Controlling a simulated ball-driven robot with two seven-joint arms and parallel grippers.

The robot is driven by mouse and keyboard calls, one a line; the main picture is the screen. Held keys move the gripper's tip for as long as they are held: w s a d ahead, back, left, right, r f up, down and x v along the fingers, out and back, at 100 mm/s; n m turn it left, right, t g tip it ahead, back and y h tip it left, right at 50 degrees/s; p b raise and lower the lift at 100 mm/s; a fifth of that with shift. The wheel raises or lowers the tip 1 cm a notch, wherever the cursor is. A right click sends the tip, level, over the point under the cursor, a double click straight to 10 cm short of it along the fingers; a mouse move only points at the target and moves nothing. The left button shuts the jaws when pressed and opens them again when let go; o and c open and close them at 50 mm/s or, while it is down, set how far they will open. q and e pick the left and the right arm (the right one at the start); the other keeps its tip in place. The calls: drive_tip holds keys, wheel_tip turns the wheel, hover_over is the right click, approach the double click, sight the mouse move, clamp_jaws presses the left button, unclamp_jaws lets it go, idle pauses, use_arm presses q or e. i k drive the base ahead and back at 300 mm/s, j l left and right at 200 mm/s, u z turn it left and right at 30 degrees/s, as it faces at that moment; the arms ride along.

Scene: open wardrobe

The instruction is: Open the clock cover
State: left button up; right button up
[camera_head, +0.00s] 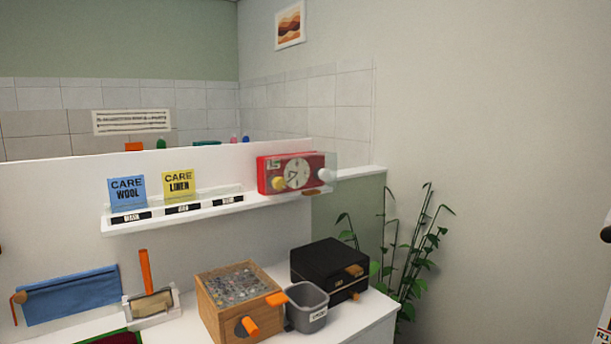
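The clock (297,173) is a red box with a pale round dial and a dark hand. It stands at the right end of a white wall shelf. A yellow knob (278,184) sits at its lower left and a white knob (325,175) at its right. A brown tab (313,191) shows at its lower right edge. A clear panel seems to lie over the front or right side; I cannot tell whether this cover is open or shut. Neither of my grippers is in view.
Blue (126,193) and yellow (178,186) care cards stand on the shelf (160,222). Below are a wooden box (211,302), a grey bin (309,318) and a black box (318,268). A plant (412,260) stands at right. Partly cropped objects show at the right edge.

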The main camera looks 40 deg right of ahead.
sight(314, 192)
drive_tip(key=z, duration=0.9)
